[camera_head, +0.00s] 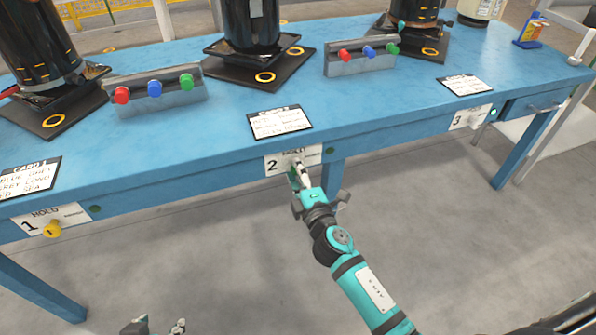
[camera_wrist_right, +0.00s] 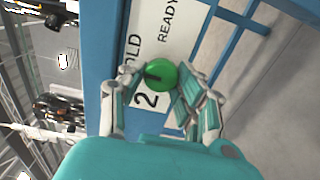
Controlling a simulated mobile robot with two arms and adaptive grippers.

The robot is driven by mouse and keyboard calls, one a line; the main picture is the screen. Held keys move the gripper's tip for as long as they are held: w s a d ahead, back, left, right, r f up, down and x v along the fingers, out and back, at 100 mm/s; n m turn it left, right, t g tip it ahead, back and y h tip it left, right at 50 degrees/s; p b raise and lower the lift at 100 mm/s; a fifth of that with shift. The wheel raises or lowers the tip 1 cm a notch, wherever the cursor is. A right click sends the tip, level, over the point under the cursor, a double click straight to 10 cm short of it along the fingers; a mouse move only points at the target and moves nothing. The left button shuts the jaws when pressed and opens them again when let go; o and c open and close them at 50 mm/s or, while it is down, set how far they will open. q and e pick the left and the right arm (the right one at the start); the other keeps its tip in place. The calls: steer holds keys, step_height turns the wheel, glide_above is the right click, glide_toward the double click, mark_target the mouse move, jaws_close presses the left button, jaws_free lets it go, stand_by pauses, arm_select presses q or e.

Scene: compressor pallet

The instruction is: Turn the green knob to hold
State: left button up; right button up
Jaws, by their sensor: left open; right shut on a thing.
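The green knob (camera_wrist_right: 161,76) sits on the white plate (camera_wrist_right: 150,40) numbered 2, with the words HOLD and READY partly visible. In the right wrist view my right gripper (camera_wrist_right: 155,84) has its fingers on either side of the knob, shut on it. A dark mark shows on the left part of the knob's face. In the head view my right gripper (camera_head: 299,177) is at plate 2 (camera_head: 312,157) on the table's front edge and mostly hides the knob. My left gripper (camera_head: 153,327) is open at the bottom edge, away from the table and partly cut off.
The blue table (camera_head: 210,140) carries black machines, two button boxes (camera_head: 155,92) and cards (camera_head: 280,122). Plate 1 bears a yellow knob (camera_head: 52,229); plate 3 (camera_head: 471,117) is at the right. A drawer (camera_head: 535,106) is beyond it. The floor before the table is clear.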

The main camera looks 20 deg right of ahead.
stand_by(0.5)
steer(key=o, duration=1.1)
steer(key=shift+o, duration=0.2)
steer(key=s, duration=1.2)
steer(key=shift+d, duration=0.2)
